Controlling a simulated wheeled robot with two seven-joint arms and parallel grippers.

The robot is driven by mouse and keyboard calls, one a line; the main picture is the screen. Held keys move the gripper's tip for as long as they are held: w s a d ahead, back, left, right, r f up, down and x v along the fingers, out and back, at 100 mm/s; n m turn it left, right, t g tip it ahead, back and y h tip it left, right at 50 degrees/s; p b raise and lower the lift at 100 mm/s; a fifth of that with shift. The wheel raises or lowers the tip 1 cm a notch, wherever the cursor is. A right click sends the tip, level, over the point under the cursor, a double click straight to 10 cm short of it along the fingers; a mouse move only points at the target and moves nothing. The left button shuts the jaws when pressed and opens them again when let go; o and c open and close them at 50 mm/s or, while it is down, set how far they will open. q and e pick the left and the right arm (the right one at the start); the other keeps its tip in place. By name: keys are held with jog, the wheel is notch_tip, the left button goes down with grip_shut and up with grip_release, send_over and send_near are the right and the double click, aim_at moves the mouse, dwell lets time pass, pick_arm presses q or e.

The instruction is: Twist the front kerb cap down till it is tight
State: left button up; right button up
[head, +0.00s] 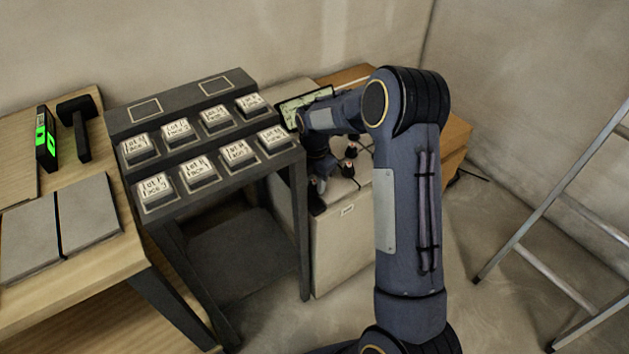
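The pale kerb (342,245) stands right of the dark rack, with a small label on its front face. Several small dark caps with reddish parts stand on its tiled top, one of them a cap (347,169) near the right edge. My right arm comes up from the bottom and bends over to the left. My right gripper (318,190) points down at the front left part of the kerb top. It hides what is under it, so I cannot tell which cap it touches or whether its fingers are closed. My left gripper is out of view.
A dark rack (210,115) of labelled boxes stands left of the kerb. A wooden bench (95,270) at far left holds grey tiles (88,222), a green-lit level (46,140) and a black mallet (77,118). A ladder (545,230) leans at right.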

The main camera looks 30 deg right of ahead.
jog(key=c, duration=0.5)
jog(key=shift+r, duration=0.1)
